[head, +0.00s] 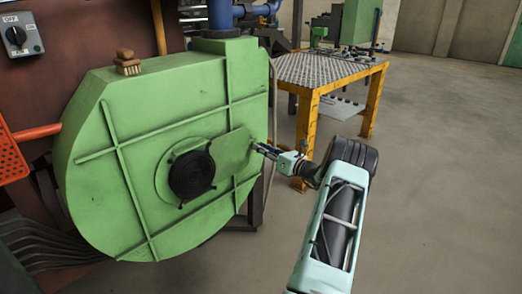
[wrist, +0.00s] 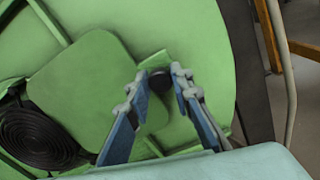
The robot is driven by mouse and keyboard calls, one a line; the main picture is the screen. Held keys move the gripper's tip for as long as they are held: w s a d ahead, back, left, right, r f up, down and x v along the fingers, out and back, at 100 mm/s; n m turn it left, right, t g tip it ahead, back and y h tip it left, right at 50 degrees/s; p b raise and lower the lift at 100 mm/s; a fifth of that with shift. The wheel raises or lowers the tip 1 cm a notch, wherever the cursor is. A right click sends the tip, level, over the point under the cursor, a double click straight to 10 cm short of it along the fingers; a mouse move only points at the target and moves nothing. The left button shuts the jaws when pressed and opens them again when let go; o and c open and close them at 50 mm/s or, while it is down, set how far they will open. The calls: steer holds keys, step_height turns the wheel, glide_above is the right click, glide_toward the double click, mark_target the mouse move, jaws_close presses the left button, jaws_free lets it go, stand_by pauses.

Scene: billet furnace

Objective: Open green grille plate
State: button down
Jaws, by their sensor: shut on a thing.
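The green grille plate (head: 232,152) is a flat, rounded plate on the front of the big green housing (head: 130,110). It lies to the right of a round black grille (head: 192,175), whose face shows uncovered. In the wrist view the plate (wrist: 85,85) fills the left middle, with the black grille (wrist: 38,137) at lower left. My gripper (head: 258,147) is at the plate's right end. In the wrist view my gripper (wrist: 160,80) has its two fingers around a small dark knob (wrist: 158,83) beside the plate. The fingers partly hide the knob and its mounting.
A yellow-framed table (head: 330,72) with a metal top stands behind, to the right of the housing. A wooden brush (head: 128,63) sits on top of the housing. A switch box (head: 18,36) is at upper left. The floor at right is clear.

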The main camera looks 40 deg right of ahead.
steer(key=c, duration=1.7)
jaws_free()
steer(key=shift+s, duration=0.1)
steer(key=s, duration=0.8)
steer(key=s+d, duration=0.1)
steer(key=s, duration=0.2)
steer(key=shift+s, duration=0.4)
steer(key=shift+a, duration=0.1)
